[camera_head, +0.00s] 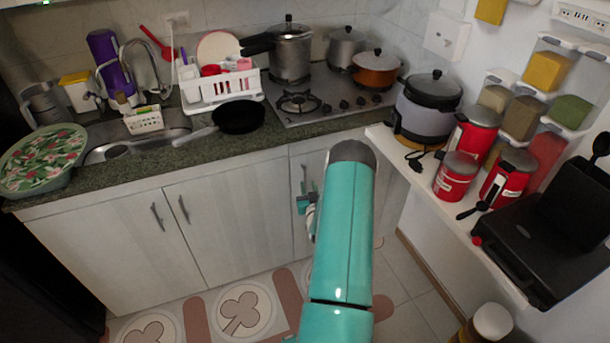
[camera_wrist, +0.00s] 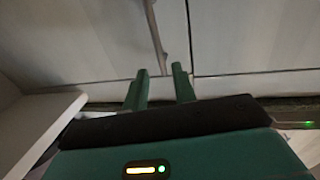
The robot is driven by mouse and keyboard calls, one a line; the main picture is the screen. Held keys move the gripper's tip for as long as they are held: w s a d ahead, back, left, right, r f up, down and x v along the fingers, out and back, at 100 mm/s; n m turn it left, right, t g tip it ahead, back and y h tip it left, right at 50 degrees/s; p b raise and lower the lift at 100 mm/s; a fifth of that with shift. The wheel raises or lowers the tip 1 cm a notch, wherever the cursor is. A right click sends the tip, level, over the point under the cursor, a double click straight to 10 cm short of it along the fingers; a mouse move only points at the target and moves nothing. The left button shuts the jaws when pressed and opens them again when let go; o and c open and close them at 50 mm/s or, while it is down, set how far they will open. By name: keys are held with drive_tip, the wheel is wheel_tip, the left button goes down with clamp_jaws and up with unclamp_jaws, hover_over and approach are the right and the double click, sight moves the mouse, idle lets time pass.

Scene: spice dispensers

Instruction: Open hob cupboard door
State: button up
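The hob cupboard door (camera_head: 313,163) is a pale panel under the hob, right of the two sink cupboard doors. It looks shut, and my arm hides much of it in the head view. Its slim upright handle (camera_head: 304,174) shows above my gripper (camera_head: 306,204). In the wrist view the handle (camera_wrist: 155,35) comes down from the top edge, with its end between the two green fingertips of my gripper (camera_wrist: 160,70). The fingers are apart, one on each side of the handle's end. I cannot tell whether they touch it.
The hob (camera_head: 325,93) bears several pots above the door. A white shelf (camera_head: 425,176) with red canisters (camera_head: 456,177) and a black appliance (camera_head: 545,230) juts out on the right. Patterned mats (camera_head: 258,291) lie on the floor below.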

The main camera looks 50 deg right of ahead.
sight(305, 175)
drive_tip(key=x, duration=0.7)
drive_tip(key=shift+w+d, duration=0.2)
drive_tip(key=shift+w, duration=0.05)
clamp_jaws()
